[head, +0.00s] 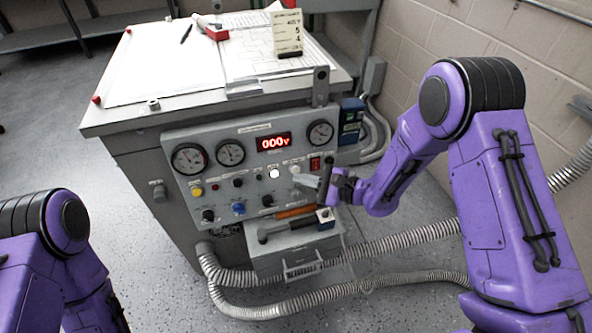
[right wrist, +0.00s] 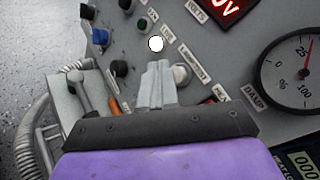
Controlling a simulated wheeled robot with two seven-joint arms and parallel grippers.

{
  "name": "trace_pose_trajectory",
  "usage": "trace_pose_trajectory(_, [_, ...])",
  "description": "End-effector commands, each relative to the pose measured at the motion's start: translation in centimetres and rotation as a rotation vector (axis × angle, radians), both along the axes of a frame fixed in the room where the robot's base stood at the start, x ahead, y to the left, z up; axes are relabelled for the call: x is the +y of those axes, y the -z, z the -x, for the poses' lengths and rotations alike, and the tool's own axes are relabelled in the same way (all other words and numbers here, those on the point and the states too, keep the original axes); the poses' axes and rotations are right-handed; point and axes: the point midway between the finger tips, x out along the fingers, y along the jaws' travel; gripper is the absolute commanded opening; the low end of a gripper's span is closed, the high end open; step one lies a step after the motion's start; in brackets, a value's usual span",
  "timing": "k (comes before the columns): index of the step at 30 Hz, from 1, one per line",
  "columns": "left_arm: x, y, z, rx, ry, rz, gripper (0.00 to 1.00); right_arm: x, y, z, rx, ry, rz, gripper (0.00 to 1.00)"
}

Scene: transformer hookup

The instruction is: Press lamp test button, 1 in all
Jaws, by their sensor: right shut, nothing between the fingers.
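The grey control panel (head: 220,195) is on the front of a cabinet. A pale round button (head: 295,169) sits right of the lit white lamp (head: 273,173); a blurred label beside it seems to read lamp test. In the right wrist view the button (right wrist: 181,75) is just right of my fingertips, and the lit lamp (right wrist: 155,43) is above them. My right gripper (head: 300,180) is shut and empty, its pale fingers (right wrist: 158,75) pointing at the panel close to the button. I cannot tell if they touch. Of my left arm only links show; its gripper is out of view.
A red display (head: 273,142) reads 000V, with dial gauges (head: 188,158) beside it. Several other knobs surround the button. Below, a grey tray (head: 265,262) holds tools. Ribbed conduits (head: 400,240) run along the floor. Papers (head: 165,60) lie on the cabinet top.

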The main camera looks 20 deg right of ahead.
Motion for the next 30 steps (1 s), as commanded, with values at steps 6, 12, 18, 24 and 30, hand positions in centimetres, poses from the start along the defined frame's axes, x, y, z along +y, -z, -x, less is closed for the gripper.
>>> trace_pose_trajectory(6, [0.0, -0.6, 0.0, 0.0, 0.0, 0.0, 0.43, 0.0, 0.0, -0.6, 0.001, 0.0, -0.001, 0.0])
trace_pose_trajectory(12, [0.0, -0.5, 0.0, 0.0, 0.0, 0.0, 0.43, 0.0, 0.1, -0.6, 0.0, 0.0, 0.0, 0.0])
trace_pose_trajectory(18, [0.0, -0.6, 0.0, 0.0, 0.0, 0.0, 0.43, 0.0, 0.1, -0.7, 0.0, 0.0, 0.0, 0.0])
trace_pose_trajectory(24, [0.0, -0.7, 0.0, 0.0, 0.0, 0.0, 0.43, 0.0, 0.1, -1.0, -0.001, 0.001, 0.0, 0.0])
trace_pose_trajectory(30, [0.0, -0.8, 0.0, 0.0, 0.0, 0.0, 0.43, 0.0, 0.1, -1.2, -0.001, 0.001, 0.0, 0.0])
